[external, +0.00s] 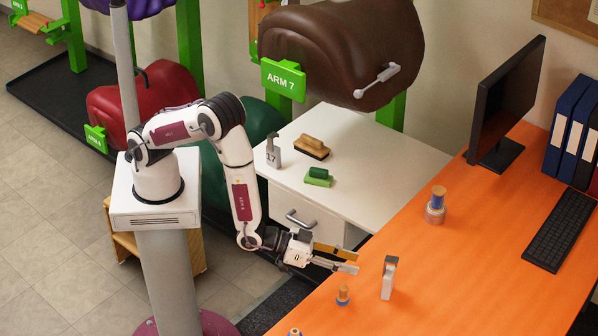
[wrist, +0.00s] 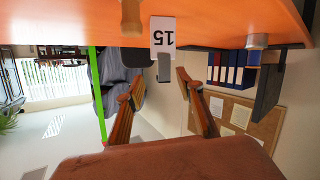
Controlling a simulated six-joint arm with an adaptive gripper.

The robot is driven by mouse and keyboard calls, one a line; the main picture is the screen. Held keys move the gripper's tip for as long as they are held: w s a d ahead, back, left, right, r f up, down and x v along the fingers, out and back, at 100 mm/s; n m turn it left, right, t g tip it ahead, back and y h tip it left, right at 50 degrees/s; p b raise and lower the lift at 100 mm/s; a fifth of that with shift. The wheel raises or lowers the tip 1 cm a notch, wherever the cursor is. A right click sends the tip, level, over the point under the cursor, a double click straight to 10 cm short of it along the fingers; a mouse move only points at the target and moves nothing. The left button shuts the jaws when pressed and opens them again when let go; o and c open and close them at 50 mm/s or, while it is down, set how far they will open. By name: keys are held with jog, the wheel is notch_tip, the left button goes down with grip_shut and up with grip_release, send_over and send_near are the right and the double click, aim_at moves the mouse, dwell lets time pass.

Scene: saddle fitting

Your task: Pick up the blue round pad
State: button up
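Two small round pieces with blue bands and tan tops stand on the orange desk in the external view. The smaller blue piece (external: 343,296) is near the front; the larger blue piece (external: 436,204) sits on a grey metal base farther back. I cannot tell for certain which is the blue round pad. My gripper (external: 352,261) is over the desk's left edge, beyond the smaller piece and apart from it. In the wrist view its fingers (wrist: 160,84) are spread with nothing between them. A tan rounded end (wrist: 130,18) there may be the smaller piece's top.
A grey upright block (external: 388,278) stands right of the smaller piece; a block marked 15 (wrist: 164,36) shows in the wrist view. A monitor (external: 507,100) and keyboard (external: 560,225) are at the right.

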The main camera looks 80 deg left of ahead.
aim_at(343, 291)
jog(key=s+f+t, duration=0.1)
jog(key=s+f, duration=0.1)
jog(key=s+d+f+m+t, duration=0.1)
jog(key=s+f, duration=0.2)
jog(key=s+d+f+m+t+h, duration=0.1)
jog(key=s+f, duration=0.1)
jog(key=f, duration=0.1)
jog(key=shift+s, duration=0.25)
jog(key=shift+s+f+m, duration=0.3)
jog(key=shift+s+f, duration=0.15)
jog(key=shift+s, duration=0.25)
jog(key=shift+w, duration=0.1)
jog(key=shift+x, duration=1.25)
jog(key=shift+r, duration=0.1)
jog(key=shift+w+d+r, duration=0.1)
jog(key=shift+w+r, duration=0.1)
jog(key=shift+w, duration=0.75)
jog(key=shift+w+d+r, duration=0.1)
jog(key=shift+w+r, duration=0.1)
jog(key=shift+w, duration=0.75)
jog(key=shift+w+d, duration=0.15)
jog(key=shift+w, duration=0.55)
